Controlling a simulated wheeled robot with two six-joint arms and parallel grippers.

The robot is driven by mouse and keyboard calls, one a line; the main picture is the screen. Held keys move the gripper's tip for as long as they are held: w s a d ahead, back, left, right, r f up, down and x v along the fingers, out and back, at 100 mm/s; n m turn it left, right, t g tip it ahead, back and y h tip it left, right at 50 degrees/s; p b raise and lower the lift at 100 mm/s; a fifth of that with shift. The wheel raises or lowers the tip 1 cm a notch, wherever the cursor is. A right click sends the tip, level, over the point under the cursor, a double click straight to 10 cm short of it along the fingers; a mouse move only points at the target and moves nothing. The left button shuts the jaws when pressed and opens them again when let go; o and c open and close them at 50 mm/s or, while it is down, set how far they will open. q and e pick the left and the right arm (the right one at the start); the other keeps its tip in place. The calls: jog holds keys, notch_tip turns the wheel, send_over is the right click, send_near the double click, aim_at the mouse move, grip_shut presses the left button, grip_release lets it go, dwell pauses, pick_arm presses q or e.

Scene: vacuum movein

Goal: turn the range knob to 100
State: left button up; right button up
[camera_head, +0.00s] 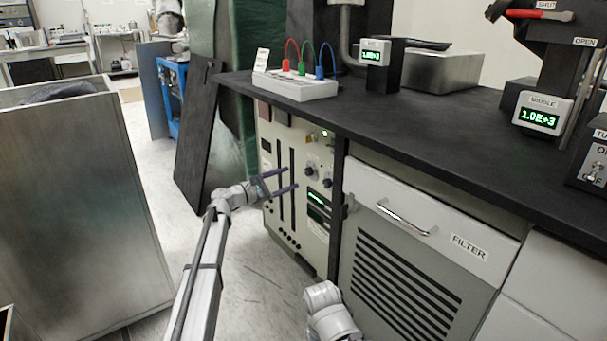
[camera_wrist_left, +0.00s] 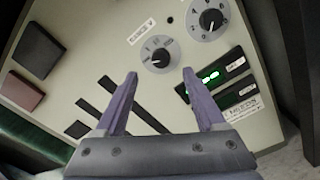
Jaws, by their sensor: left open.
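A panel (camera_head: 268,135) under the bench has two dark pointer knobs on pale dials. In the left wrist view, one knob (camera_wrist_left: 160,57) lies just beyond and between my fingertips, with a small white label beside it. The other knob (camera_wrist_left: 210,19) is at the upper right, larger in the picture. The labels and scale numbers are too small to read, so I cannot tell which is the range knob. My left gripper (camera_wrist_left: 160,74) is open and empty. In the head view, my left gripper (camera_head: 291,179) is in front of the panel, pointing at it. My right gripper is out of view.
Green displays (camera_wrist_left: 208,76) sit beside the knobs, and dark slots (camera_wrist_left: 120,92) run along the panel. A filter drawer with a handle (camera_head: 404,217) is to the right. The black bench top (camera_head: 420,125) overhangs the panel. A metal cabinet (camera_head: 85,200) stands left.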

aim_at(307, 172)
pick_arm(q)
jog(key=x, duration=0.7)
jog(key=shift+w+d, duration=0.2)
grip_shut()
dwell(0.4)
